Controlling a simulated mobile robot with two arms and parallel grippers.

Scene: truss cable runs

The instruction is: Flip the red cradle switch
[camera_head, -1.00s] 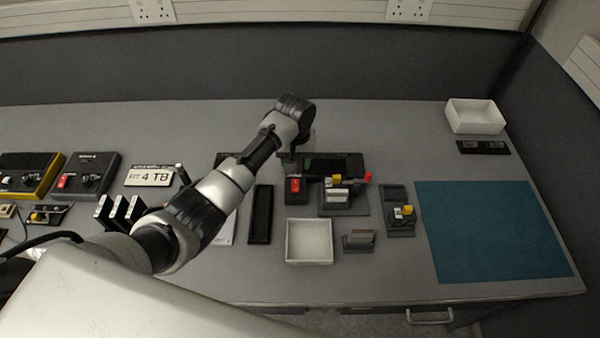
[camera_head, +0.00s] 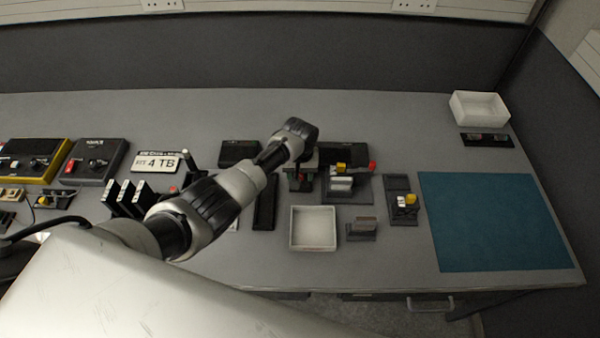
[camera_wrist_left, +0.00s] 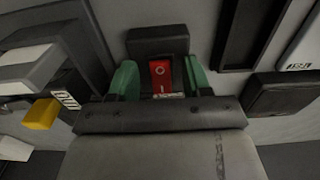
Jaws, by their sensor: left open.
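The red cradle switch (camera_wrist_left: 161,76) is a red rocker with a circle mark and a line mark, set in a dark housing (camera_wrist_left: 158,42). In the left wrist view it lies between the green fingertips of my left gripper (camera_wrist_left: 160,82). The fingers are open, one on each side of the switch; whether they touch the housing I cannot tell. In the head view my left gripper (camera_head: 303,180) is over the housing and hides the red rocker. My right gripper is not in view.
A dark cradle (camera_head: 350,192) with yellow and red parts stands just right of the gripper in the head view. A white tray (camera_head: 314,247) is in front. A black narrow tray (camera_head: 265,214) is to the left. A blue mat (camera_head: 497,222) lies clear at right.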

